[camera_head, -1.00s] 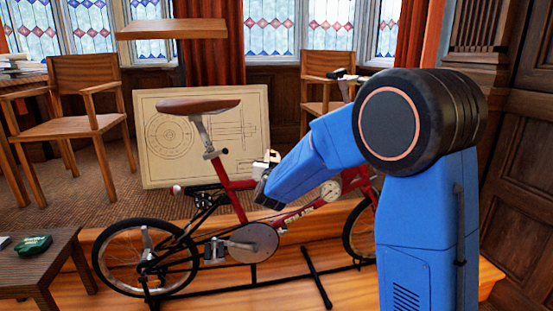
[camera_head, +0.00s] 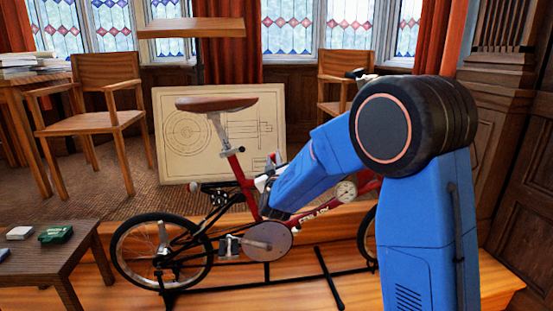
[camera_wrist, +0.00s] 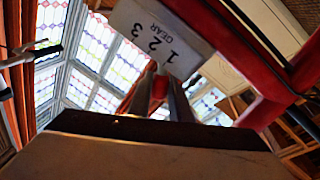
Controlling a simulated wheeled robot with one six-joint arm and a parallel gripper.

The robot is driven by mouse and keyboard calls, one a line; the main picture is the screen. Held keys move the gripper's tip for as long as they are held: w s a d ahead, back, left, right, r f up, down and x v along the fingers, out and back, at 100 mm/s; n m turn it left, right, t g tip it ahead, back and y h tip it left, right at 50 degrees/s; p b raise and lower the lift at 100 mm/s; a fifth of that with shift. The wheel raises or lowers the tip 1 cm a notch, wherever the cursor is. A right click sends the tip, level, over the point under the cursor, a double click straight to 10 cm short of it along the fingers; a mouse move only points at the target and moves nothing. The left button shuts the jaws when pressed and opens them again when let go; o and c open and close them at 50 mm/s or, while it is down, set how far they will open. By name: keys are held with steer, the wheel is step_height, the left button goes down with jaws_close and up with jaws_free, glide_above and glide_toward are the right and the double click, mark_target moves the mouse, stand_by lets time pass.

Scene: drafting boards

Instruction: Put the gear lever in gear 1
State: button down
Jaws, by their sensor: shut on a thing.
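The red bicycle (camera_head: 312,216) stands in the middle of the head view. In the wrist view its pale gear plate (camera_wrist: 160,37) shows GEAR and the numbers 1, 2 and 3. My gripper (camera_wrist: 165,70) is shut on the gear lever, with its two fingertips close together beside the plate, nearest the number 1 in this view. In the head view my blue forearm covers the front of the frame and most of the gripper (camera_head: 270,208).
A red frame tube (camera_wrist: 285,85) runs close on the right in the wrist view. A low table (camera_head: 60,258) with small items stands at left. A drawing board (camera_head: 178,135) leans behind the bicycle. A wooden chair (camera_head: 95,118) stands at the back left.

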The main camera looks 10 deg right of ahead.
stand_by(0.4)
steer(key=c, duration=1.6)
jaws_free()
steer(key=shift+s, duration=0.1)
steer(key=v, duration=1.7)
steer(key=shift+s+a+f, duration=0.1)
steer(key=shift+a+f, duration=0.05)
steer(key=shift+f, duration=0.05)
steer(key=s+d+f+m+g, duration=0.1)
steer(key=s+d+g, duration=0.4)
steer(key=s, duration=0.7)
steer(key=s+d+f+m+g+y, duration=0.1)
steer(key=s+d+f+g, duration=0.2)
steer(key=s, duration=1)
steer(key=s+d+f+m+g+y, duration=0.1)
steer(key=s+d+f+m+g, duration=0.1)
steer(key=s+d+g, duration=0.5)
steer(key=shift+s+d+f, duration=0.15)
steer(key=shift+s+d, duration=0.2)
steer(key=shift+s, duration=0.65)
steer(key=shift+s+d+f, duration=0.15)
steer(key=shift+s+d, duration=0.2)
steer(key=shift+s, duration=0.6)
steer(key=shift+s+d+f, duration=0.1)
steer(key=shift+s+d, duration=0.25)
steer(key=shift+s, duration=0.65)
